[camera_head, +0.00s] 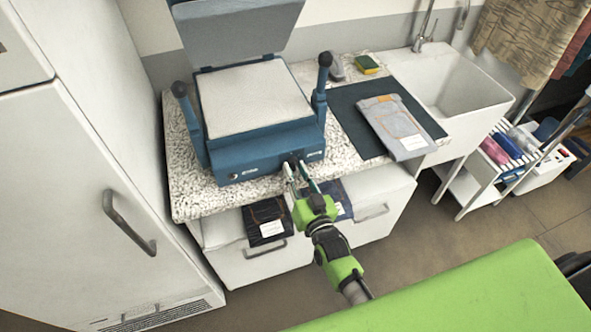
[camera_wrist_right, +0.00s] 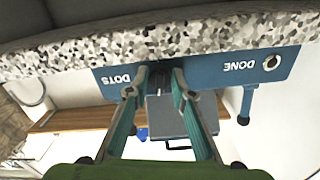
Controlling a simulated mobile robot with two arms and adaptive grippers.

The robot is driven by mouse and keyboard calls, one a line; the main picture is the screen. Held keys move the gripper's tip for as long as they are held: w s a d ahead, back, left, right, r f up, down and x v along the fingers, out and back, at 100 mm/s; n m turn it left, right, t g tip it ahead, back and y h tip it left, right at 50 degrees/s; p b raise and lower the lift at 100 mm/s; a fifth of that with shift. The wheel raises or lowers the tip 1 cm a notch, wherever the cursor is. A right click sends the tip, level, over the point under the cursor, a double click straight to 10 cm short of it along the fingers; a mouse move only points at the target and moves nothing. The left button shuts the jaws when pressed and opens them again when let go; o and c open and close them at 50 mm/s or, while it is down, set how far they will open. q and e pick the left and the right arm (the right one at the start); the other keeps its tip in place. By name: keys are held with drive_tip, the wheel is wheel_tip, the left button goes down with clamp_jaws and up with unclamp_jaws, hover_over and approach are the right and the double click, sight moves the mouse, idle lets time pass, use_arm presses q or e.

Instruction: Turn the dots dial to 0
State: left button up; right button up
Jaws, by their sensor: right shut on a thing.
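The blue heat press (camera_head: 265,149) stands on the speckled counter with its lid raised. The dark dots dial (camera_head: 293,158) is on the right part of its front panel. My right gripper (camera_head: 297,168) reaches up to the panel and is shut on the dial. In the right wrist view, which is upside down, the fingertips (camera_wrist_right: 160,80) close around the dial (camera_wrist_right: 159,72), between the DOTS and DONE labels. The fingers hide most of the dial, and its setting cannot be read. My left gripper is not in view.
A round DONE button (camera_head: 232,177) is at the panel's left end. Folded jeans (camera_head: 396,122) lie on a dark mat (camera_head: 351,121) to the right, beside the sink (camera_head: 455,85). Dark folded garments (camera_head: 265,219) are below the counter's front edge. A white fridge (camera_head: 90,180) stands left.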

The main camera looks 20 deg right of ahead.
drive_tip(key=shift+n, duration=1.1)
drive_tip(key=o, duration=1.1)
drive_tip(key=shift+s, duration=0.15)
drive_tip(key=s, duration=1.1)
drive_tip(key=shift+s+d, duration=0.2)
drive_tip(key=shift+s, duration=0.2)
drive_tip(key=shift+f, duration=0.1)
